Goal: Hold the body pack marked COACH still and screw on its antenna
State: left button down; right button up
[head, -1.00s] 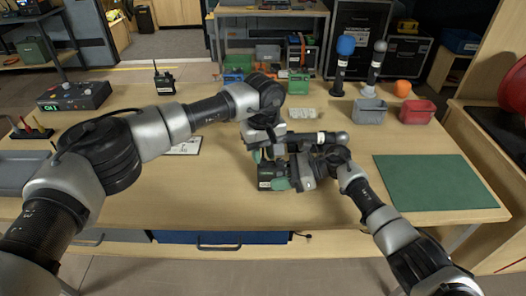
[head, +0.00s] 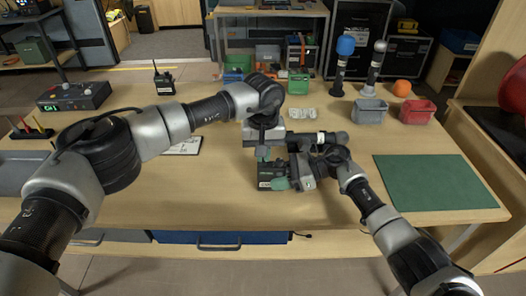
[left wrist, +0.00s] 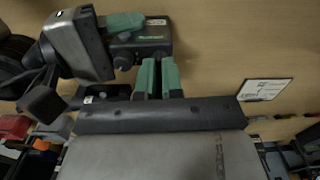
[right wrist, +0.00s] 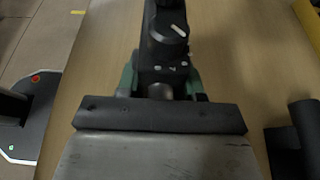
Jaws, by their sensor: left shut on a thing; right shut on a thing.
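The dark body pack (head: 268,172) is held just above or on the table in the middle of the head view. Its label is too small to read. It also shows in the left wrist view (left wrist: 150,38) and, with a round knob on its end, in the right wrist view (right wrist: 160,72). My right gripper (head: 277,184) is shut on the pack, green fingertips on either side (right wrist: 161,84). My left gripper (head: 263,154) points down at the pack's far end. Its green fingers (left wrist: 159,78) are nearly together on something thin, likely the antenna, mostly hidden between them.
Another handset with an antenna (head: 164,78) stands at the left. A white card (head: 184,146) lies left of the pack. A green mat (head: 440,182) lies right. Grey (head: 370,110) and red (head: 417,112) bins and two microphones stand behind. The front table strip is clear.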

dwell(0.3)
pick_arm(q)
jog(key=m, duration=0.4)
jog(key=m, duration=0.4)
jog(key=shift+a, duration=0.1)
jog(key=c, duration=1.4)
grip_release()
jog(key=shift+o, duration=0.2)
jog(key=n, duration=0.4)
